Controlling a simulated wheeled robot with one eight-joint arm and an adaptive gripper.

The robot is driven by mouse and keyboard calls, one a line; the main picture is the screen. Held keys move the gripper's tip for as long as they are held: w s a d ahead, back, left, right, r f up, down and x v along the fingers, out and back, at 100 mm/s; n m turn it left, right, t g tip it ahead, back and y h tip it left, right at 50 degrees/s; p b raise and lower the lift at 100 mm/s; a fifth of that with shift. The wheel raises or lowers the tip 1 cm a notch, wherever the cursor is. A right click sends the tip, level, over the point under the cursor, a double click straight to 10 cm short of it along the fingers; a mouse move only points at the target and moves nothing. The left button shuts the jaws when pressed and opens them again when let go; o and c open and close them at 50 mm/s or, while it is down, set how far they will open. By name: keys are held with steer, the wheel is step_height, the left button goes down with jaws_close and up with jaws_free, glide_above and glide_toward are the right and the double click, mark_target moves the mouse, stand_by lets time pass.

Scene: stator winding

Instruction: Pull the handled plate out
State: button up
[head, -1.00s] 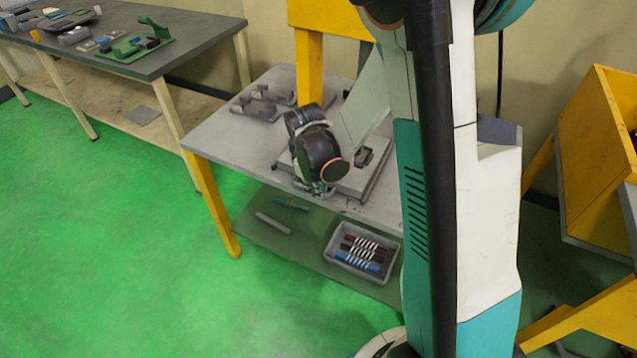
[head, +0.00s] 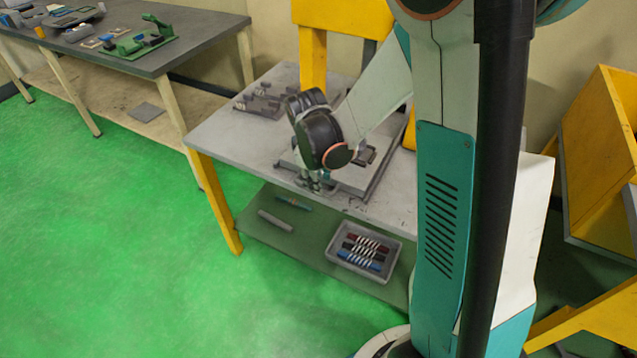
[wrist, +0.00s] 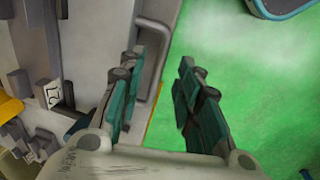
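The handled plate is a light grey slab lying on the grey workbench in the head view (head: 352,179), partly covered by my arm. In the wrist view its pale surface (wrist: 112,25) fills the upper left, and a grey bar handle (wrist: 161,40) stands out from its edge. My gripper (wrist: 160,65) has its two teal fingers apart, with the handle between them in the picture, close to the left finger. I cannot tell whether they touch. In the head view my gripper (head: 318,184) is low at the plate's front edge.
Grey fixtures (head: 262,100) sit at the workbench's back left. A grey bin (head: 364,250) with several striped rolls stands on the lower green shelf. Yellow frames stand behind and at right. Another bench (head: 180,52) is at the far left. Green floor is clear in front.

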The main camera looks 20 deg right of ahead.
step_height(320, 180, up, 8)
steer(key=s+a, duration=0.1)
steer(key=shift+r, duration=0.25)
steer(key=shift+a, duration=0.1)
stand_by(0.3)
steer(key=s+a+r+m+t+y, duration=0.1)
steer(key=s+a+r+m+t, duration=0.1)
steer(key=s, duration=0.6)
steer(key=s+a+r+m+t, duration=0.1)
steer(key=s+r+m+t, duration=0.2)
steer(key=s+r+m, duration=0.2)
steer(key=shift+s+a+r+m+t+y, duration=0.35)
steer(key=shift+s+r+m+t+y, duration=0.05)
steer(key=shift+s+r, duration=1.3)
stand_by(0.5)
